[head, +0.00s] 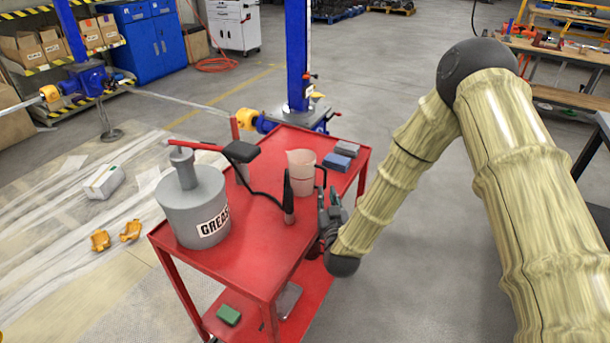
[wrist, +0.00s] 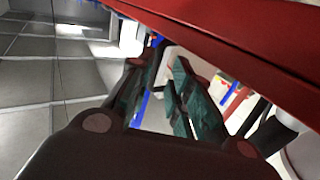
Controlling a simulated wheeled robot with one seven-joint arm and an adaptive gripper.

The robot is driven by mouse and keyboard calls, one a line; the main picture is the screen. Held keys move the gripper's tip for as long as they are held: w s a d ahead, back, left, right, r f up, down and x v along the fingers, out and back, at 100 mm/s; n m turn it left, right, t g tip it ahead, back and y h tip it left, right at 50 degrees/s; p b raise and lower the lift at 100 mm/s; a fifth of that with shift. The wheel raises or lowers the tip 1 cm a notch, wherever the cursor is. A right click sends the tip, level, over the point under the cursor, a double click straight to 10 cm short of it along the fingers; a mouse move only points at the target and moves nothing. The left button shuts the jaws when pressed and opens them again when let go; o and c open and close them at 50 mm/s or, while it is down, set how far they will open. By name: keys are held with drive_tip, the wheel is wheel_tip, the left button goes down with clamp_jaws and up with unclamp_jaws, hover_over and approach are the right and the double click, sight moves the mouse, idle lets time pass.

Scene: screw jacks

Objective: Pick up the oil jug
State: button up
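The oil jug appears to be the pale translucent jug (head: 301,174) standing upright on the red cart's top, toward its far right side. My gripper (head: 331,207) is at the cart's right edge in the head view, nearer the camera than the jug and apart from it. The wrist view shows the two dark green-padded fingers (wrist: 166,62) with a gap between them and nothing held. The cart's red edge (wrist: 240,40) runs close beside the fingers there.
The red cart (head: 255,255) also carries a grey grease bucket (head: 193,207), a dark upright tool (head: 289,197) with a black hose, and blue and grey blocks (head: 337,162). A blue lift post (head: 298,60) stands behind it. The floor right of the cart is clear.

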sight(325, 182)
drive_tip(key=shift+w, duration=0.8)
drive_tip(key=shift+w+r+p, duration=0.3)
drive_tip(key=shift+w, duration=0.15)
drive_tip(key=w, duration=0.2)
drive_tip(key=w+p, duration=0.1)
drive_tip(key=shift+w+a+r, duration=0.1)
drive_tip(key=shift+a+r, duration=0.05)
drive_tip(key=shift+r, duration=0.1)
drive_tip(key=shift+w, duration=0.6)
drive_tip(key=shift+c, duration=0.3)
clamp_jaws()
